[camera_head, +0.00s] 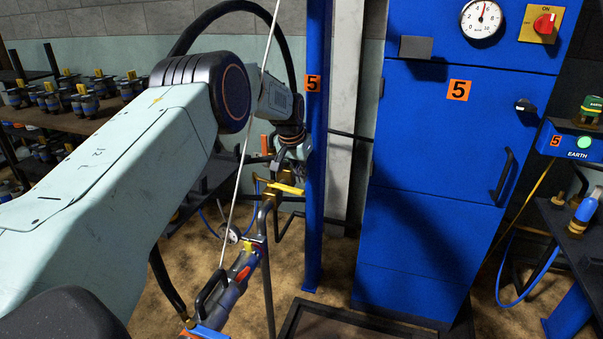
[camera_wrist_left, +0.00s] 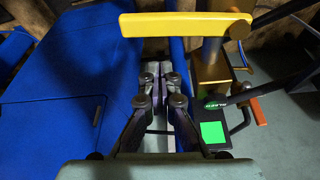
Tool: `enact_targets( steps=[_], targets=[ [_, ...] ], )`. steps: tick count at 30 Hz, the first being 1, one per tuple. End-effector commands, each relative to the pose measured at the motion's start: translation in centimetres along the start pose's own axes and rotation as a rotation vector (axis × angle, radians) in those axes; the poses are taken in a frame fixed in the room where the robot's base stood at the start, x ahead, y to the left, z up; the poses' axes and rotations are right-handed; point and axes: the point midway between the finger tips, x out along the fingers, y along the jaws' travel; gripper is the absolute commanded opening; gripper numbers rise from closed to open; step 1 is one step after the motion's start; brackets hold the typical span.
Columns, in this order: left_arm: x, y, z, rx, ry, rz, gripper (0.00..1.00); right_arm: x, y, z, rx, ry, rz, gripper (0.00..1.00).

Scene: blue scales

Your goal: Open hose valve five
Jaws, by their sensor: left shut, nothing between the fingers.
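The yellow valve handle (camera_head: 286,188) is beside the blue post that carries an orange 5 sign (camera_head: 313,83). In the left wrist view the yellow handle (camera_wrist_left: 180,24) lies crosswise, running left from its pivot above a brass-coloured valve body (camera_wrist_left: 212,68). My left gripper (camera_head: 291,166) is just above the handle in the head view, partly hidden behind its own wrist. In the left wrist view my left gripper's fingers (camera_wrist_left: 172,78) are shut and empty, apart from the handle. My right gripper is in neither view.
A blue cabinet (camera_head: 440,220) with a 5 sign and gauge (camera_head: 481,20) stands right of the post. A hose nozzle (camera_head: 232,285) hangs below, near a thin pale cable. A shelf of fittings (camera_head: 75,120) is at left. An orange lever (camera_wrist_left: 255,111) sits near the valve.

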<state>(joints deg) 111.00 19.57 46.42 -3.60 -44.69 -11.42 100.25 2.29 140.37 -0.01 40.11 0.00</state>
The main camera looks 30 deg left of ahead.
Motion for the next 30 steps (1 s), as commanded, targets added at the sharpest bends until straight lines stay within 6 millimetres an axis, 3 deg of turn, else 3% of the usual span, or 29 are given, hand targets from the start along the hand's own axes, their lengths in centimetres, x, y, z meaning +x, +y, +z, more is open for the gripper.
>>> enact_targets(
  steps=[15, 30],
  targets=[
    [-0.9, 0.0, 2.7, 0.0, 0.001, 0.001, 0.0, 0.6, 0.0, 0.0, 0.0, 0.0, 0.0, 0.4],
    [-1.0, 0.1, 2.9, 0.003, 0.001, 0.002, 0.0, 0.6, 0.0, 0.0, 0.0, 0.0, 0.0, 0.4]
  ],
)
